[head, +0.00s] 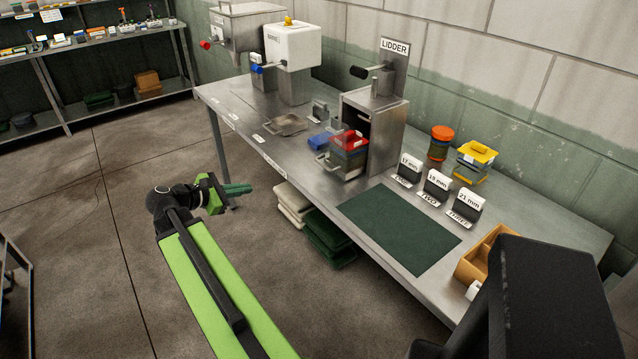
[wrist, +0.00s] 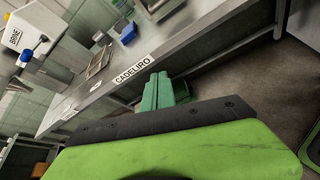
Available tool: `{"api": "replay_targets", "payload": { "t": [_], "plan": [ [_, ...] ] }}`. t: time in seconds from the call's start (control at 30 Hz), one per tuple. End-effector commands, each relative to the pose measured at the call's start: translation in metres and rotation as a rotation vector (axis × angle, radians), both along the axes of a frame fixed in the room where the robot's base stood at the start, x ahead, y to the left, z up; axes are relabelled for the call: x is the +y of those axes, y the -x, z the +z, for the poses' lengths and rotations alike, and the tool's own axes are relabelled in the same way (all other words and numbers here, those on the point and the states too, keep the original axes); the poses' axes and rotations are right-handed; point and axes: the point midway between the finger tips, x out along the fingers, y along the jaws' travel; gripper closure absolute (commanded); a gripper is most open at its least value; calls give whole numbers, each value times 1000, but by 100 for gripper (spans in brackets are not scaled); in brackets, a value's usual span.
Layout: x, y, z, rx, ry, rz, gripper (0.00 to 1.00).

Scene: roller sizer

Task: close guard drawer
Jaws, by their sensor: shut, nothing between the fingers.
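The lidder (head: 375,125) is a grey metal housing on the bench with a dark opening in its front. A see-through guard drawer (head: 346,166) stands out from that opening over the bench, with a handle on its left side. A red-lidded container (head: 349,144) shows in or behind the clear guard. My gripper (head: 238,189) is shut and empty, off the bench's front edge and to the left of the drawer, apart from it. Its green fingers also show in the wrist view (wrist: 162,92), below the labelled bench edge. The drawer is not clearly seen there.
The metal bench (head: 265,150) runs along the wall. A blue bin (head: 320,140) sits left of the drawer, a flat tray (head: 286,124) beyond it. A green mat (head: 398,228) and size signs (head: 437,185) lie to the right. Green folded stacks (head: 330,238) are under the bench.

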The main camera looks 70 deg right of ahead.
Motion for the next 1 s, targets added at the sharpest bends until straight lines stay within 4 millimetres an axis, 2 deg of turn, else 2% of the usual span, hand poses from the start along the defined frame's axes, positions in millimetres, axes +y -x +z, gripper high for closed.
{"api": "replay_targets", "payload": {
  "t": [0.03, 0.1, 0.2, 0.33, 0.47, 0.57, 1.0],
  "plan": [
    [-32, 26, -11, 140, 51, -13, 100],
    [-59, 54, 5, 322, 98, -29, 100],
    [-79, 77, 23, 489, 130, -51, 100],
    [-86, 87, 36, 566, 141, -63, 100],
    [-89, 89, 38, 567, 140, -64, 100],
    [-99, 96, 38, 565, 139, -66, 100],
    [-178, 146, 37, 563, 138, -67, 100]
  ]
}}
